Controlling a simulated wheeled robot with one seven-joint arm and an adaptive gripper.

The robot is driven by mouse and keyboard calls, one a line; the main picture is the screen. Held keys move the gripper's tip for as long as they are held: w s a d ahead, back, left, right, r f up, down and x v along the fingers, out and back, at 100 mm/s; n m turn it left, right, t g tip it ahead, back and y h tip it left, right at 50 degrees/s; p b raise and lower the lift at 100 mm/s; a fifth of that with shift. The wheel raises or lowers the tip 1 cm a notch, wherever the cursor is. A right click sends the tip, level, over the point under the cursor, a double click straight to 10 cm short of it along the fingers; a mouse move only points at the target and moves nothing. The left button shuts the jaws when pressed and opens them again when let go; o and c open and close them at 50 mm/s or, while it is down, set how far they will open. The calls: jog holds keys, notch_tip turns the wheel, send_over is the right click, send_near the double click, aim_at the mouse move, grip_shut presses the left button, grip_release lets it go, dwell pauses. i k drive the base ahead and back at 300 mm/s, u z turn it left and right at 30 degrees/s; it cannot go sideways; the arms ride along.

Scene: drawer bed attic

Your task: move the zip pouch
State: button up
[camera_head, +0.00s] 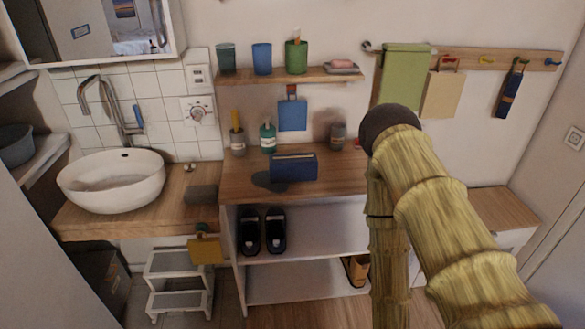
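A dark blue pouch (293,170) with a pale yellow strip along its top, which looks like the zip pouch, sits on the wooden counter (236,187) in the middle of the view. A dark flat patch lies on the counter at its left. My arm, with a bamboo-like surface, rises at the right and bends down again. My gripper does not show, and nothing touches the pouch.
Behind the pouch stand a green bottle (268,137) and a grey jar (338,136). A white basin (112,180) is at the left. Shoes (262,231) stand on the shelf below. A wall shelf (290,76) with cups hangs above. My arm covers the counter's right end.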

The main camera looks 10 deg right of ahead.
aim_at(289, 167)
jog(key=z, duration=2)
jog(key=i, duration=1.95)
jog(key=u, duration=3.4)
